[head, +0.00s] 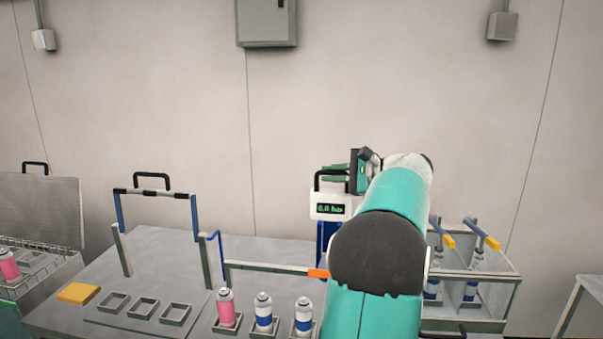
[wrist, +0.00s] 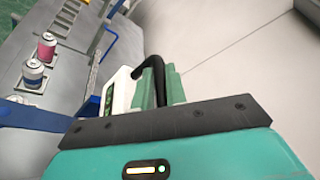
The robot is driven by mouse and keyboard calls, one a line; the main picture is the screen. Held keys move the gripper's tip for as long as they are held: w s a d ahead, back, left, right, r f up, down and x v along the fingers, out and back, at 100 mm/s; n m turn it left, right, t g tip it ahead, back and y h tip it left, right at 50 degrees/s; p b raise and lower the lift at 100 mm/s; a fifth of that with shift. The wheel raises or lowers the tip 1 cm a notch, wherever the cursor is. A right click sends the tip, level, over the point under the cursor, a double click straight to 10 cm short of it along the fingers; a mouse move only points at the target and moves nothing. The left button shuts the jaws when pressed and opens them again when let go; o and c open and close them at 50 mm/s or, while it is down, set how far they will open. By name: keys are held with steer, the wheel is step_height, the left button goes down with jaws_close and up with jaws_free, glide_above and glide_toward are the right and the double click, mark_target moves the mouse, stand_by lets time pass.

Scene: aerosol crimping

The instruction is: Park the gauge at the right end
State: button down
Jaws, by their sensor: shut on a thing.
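The gauge (head: 328,210) is a white box with a green-lit display and a black handle on top. It stands near the middle of the bench, at a blue upright (head: 326,236), just left of my arm. My gripper (head: 336,173) is at the handle with its green fingers, shut on it. In the wrist view the black handle (wrist: 152,72) runs between the green fingers of my gripper (wrist: 160,90), and the white gauge body (wrist: 119,93) shows left of them. My arm hides the bench to the right of the gauge.
A grey bench (head: 150,245) carries several cans, square holders and a yellow block (head: 78,293). A bar with an orange tip (head: 318,273) lies in front of the gauge. A grey rack (head: 490,270) with yellow-handled levers stands at right. A blue-and-black frame (head: 155,192) rises at left.

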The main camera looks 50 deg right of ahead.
steer(key=s+d, duration=0.1)
steer(key=s, duration=0.2)
steer(key=s+d, duration=0.1)
steer(key=s, duration=0.1)
steer(key=shift+d+r, duration=0.15)
steer(key=shift+d, duration=0.15)
steer(key=c, duration=1.5)
jaws_free()
steer(key=shift+s, duration=0.2)
steer(key=shift+o, duration=0.2)
steer(key=v, duration=1.3)
steer(key=shift+s, duration=0.15)
